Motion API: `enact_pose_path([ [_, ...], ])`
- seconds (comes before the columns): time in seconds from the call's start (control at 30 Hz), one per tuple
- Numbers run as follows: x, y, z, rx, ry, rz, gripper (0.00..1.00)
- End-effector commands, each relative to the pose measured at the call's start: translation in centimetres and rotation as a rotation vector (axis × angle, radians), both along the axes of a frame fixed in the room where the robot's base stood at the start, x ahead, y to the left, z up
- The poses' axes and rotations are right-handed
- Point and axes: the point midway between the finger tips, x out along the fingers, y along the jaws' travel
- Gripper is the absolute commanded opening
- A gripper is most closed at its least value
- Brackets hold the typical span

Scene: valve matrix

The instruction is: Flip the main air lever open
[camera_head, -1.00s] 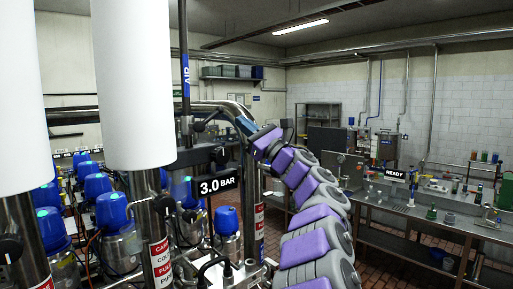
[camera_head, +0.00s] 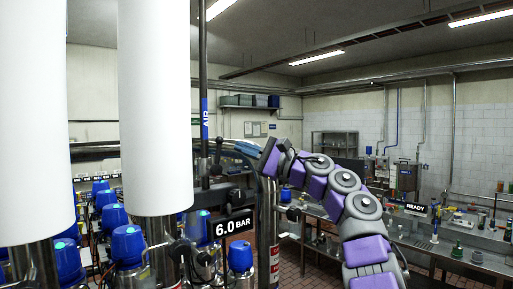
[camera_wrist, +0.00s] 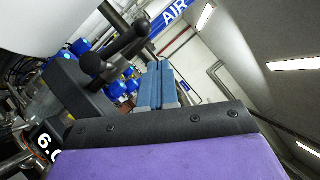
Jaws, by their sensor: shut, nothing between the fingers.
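The main air line is a vertical pipe with a blue AIR label (camera_head: 205,118), which also shows in the wrist view (camera_wrist: 174,12). A black lever (camera_wrist: 122,46) with rounded ends shows by that pipe in the wrist view. In the head view the dark lever (camera_head: 218,152) is small, and its exact angle is hard to tell. The readout (camera_head: 232,225) below says 6.0 BAR. My gripper (camera_head: 243,147) is just right of the lever, its blue fingers (camera_wrist: 160,86) together with nothing between them. The fingers look apart from the lever.
Two large white cylinders (camera_head: 155,100) stand on the left. Several blue-capped valves (camera_head: 127,243) fill the lower left. A steel pipe (camera_head: 268,235) rises below my gripper. A sink bench with a READY sign (camera_head: 415,208) is at the right. Space above my arm is clear.

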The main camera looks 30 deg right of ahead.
Motion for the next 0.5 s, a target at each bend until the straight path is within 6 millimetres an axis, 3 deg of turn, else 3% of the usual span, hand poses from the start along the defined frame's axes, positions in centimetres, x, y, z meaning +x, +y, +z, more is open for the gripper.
enact_pose_path([
  [0.13,-0.08,0.82,1.13,-0.105,-0.012,0.002,0.00],
  [0.3,-0.16,-0.09,1.05,-0.190,-0.019,0.001,0.00],
  [0.5,-0.18,0.20,1.10,-0.265,-0.021,0.002,0.00],
])
